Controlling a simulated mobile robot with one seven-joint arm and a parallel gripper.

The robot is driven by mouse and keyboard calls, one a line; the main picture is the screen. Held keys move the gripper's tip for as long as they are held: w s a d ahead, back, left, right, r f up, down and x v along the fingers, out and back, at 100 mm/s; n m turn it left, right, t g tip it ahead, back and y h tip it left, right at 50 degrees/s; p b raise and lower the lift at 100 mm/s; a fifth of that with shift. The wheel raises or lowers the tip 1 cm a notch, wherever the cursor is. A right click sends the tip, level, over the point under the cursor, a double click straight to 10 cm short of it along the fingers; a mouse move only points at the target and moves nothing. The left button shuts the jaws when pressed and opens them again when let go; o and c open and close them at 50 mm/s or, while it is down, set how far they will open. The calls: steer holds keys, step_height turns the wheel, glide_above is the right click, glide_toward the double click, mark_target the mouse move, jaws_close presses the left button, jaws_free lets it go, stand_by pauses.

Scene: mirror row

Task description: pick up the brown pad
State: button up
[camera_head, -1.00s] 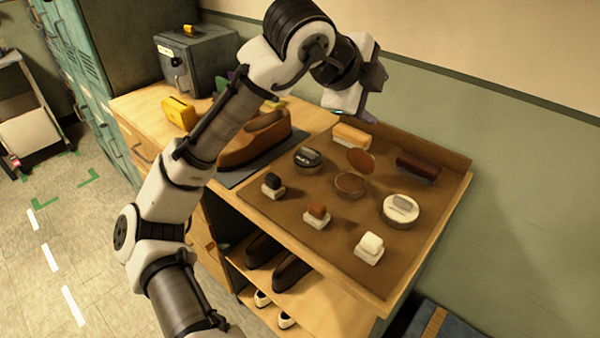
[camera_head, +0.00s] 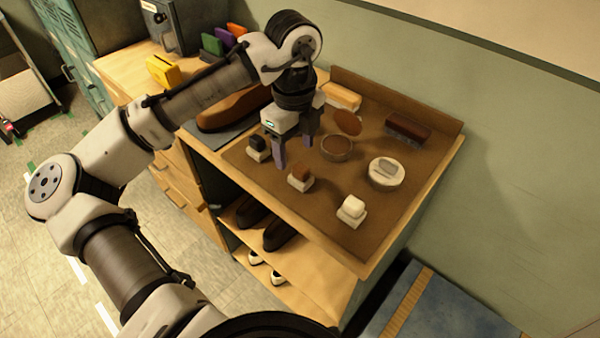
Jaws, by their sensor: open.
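The brown pad (camera_head: 301,173) sits on a small white block on the front part of the brown tray-like top (camera_head: 240,158). My gripper (camera_head: 294,150) points down above the top, with its two purplish fingers apart and nothing between them. It is just behind the brown pad in the picture, and I cannot tell its exact height. A black pad (camera_head: 257,143) on a white block is left of the fingers, and a white pad (camera_head: 352,207) on a white block is to the right front.
A brown open tin (camera_head: 337,148) with its tilted lid (camera_head: 347,122), a white tin (camera_head: 386,173) and a dark brush (camera_head: 407,127) stand behind and right. A pale brush (camera_head: 341,96) lies at the back. A brown shoe (camera_head: 225,115) is left. Bare top shows between items.

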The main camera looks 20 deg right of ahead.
mark_target(303, 167)
steer(key=shift+f, duration=0.95)
steer(key=f, duration=0.1)
steer(key=d+f+p, duration=0.1)
steer(key=f, duration=0.1)
steer(key=s+f, duration=0.1)
steer(key=shift+d+f+p, duration=0.2)
steer(key=shift+f+p, duration=0.1)
steer(key=shift+f, duration=0.5)
steer(key=c, duration=1.1)
steer(key=shift+o, duration=0.2)
steer(key=shift+r, duration=0.15)
step_height(303, 167, up, 20)
steer(key=b, duration=0.1)
steer(key=shift+b, duration=0.3)
